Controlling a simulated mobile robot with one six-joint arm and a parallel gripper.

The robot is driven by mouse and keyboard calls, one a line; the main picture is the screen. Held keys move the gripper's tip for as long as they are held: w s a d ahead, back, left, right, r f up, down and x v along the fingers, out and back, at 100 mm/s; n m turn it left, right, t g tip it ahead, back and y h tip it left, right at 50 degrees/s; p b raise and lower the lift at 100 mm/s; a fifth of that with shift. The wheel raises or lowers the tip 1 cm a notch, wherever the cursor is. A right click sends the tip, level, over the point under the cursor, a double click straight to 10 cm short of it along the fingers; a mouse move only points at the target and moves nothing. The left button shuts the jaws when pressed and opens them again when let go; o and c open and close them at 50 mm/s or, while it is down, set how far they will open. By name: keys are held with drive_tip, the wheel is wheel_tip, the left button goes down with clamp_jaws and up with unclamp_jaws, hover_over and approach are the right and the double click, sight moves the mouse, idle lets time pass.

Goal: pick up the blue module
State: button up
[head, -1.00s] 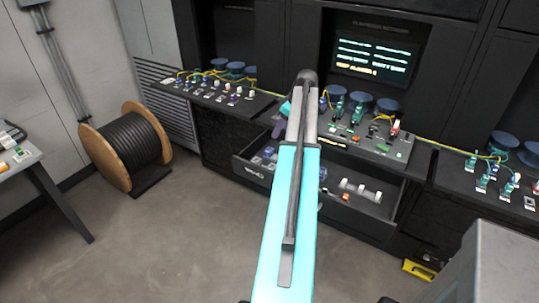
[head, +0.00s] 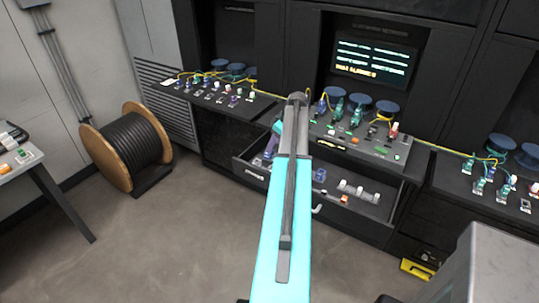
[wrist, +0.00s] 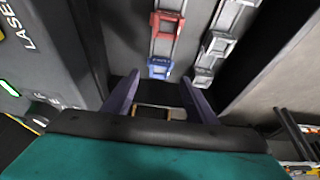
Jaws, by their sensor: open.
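The blue module (wrist: 160,68) shows at the top middle of the wrist view, at the near end of a row with a red module (wrist: 166,24). My gripper (wrist: 161,82) has two purple fingers, open and apart. The blue module appears just beyond and between the fingertips; I cannot tell the gap in depth. Nothing is held. In the head view my arm covers part of the open drawer (head: 330,213). A small blue piece (head: 320,174) lies in it beside my arm; I cannot tell if it is the same module.
White modules (wrist: 216,44) stand in a row right of the blue one. The drawer's side wall is close on the right in the wrist view. A dark worktop (head: 385,152) with spools overhangs the drawer. A cable reel (head: 128,150) stands left on open floor.

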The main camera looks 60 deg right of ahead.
drive_tip(key=shift+w+f, duration=0.1)
drive_tip(key=shift+f, duration=0.15)
drive_tip(key=shift+p+x, duration=1.1)
drive_tip(key=shift+x, duration=0.1)
drive_tip(key=shift+p+x, duration=0.35)
drive_tip(key=shift+x, duration=0.9)
drive_tip(key=shift+w, duration=0.1)
drive_tip(key=c, duration=1.1)
drive_tip(key=shift+o, duration=0.2)
drive_tip(key=shift+r, duration=0.1)
wheel_tip(320, 180, up, 10)
drive_tip(key=b, duration=0.3)
drive_tip(key=shift+b, duration=0.3)
